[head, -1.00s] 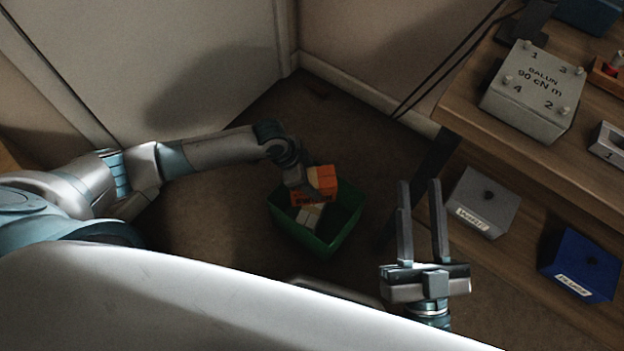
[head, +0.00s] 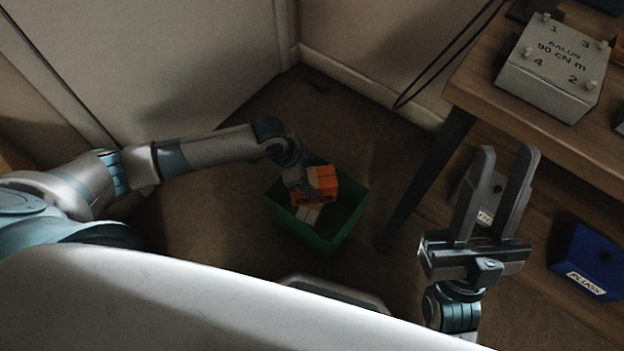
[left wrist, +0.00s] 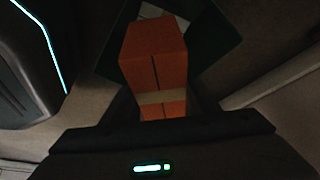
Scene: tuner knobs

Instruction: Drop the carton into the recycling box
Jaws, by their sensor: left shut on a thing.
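The carton (head: 325,180) is orange with a pale band. My left gripper (head: 305,187) is shut on it, over the opening of the green recycling box (head: 345,226) on the floor. In the left wrist view the carton (left wrist: 153,55) stands out beyond the dark jaws, with the dark box (left wrist: 214,48) behind it. How far the carton reaches below the rim I cannot tell. My right gripper (head: 502,165) is open and empty, near the bench at the right.
A pale item (head: 308,214) lies inside the box. A wooden bench (head: 480,92) at the right carries a grey balun block (head: 555,70). A grey bin and a blue plugs bin (head: 592,262) sit on its lower shelf. Floor left of the box is clear.

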